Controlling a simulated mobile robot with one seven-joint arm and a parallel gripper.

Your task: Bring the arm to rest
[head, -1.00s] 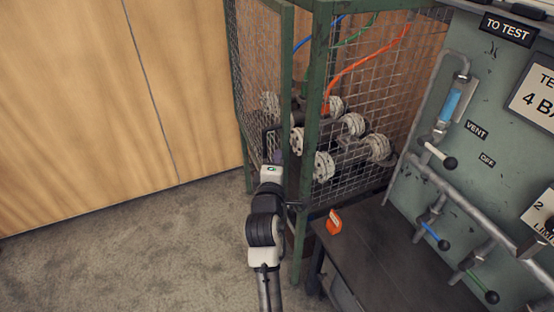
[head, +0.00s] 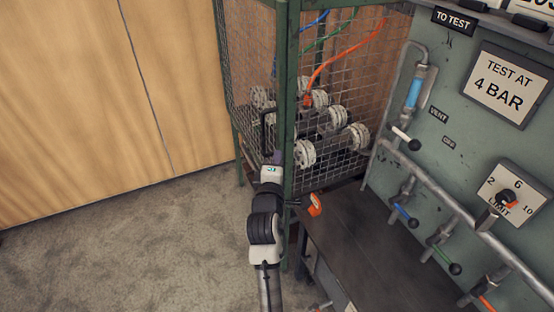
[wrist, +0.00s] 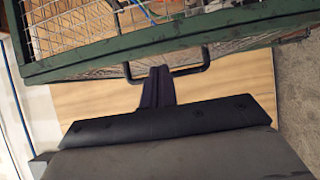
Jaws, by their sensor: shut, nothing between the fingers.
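My gripper (head: 272,159) is at the lower front of the green mesh cage (head: 289,90), beside the left mesh panel. In the wrist view its dark fingers (wrist: 157,84) are together and empty. They overlap the black bar handle (wrist: 196,70) on the cage's green frame; I cannot tell whether they touch it. The handle also shows in the head view (head: 264,130), just above the gripper. My arm reaches up from the bottom of the head view.
White flanged pipes (head: 330,120) and coloured hoses are inside the cage. To the right are a dark bench (head: 350,245) with an orange object (head: 315,204), and a green test panel (head: 465,140) with valve levers. Carpet (head: 130,250) is clear at left.

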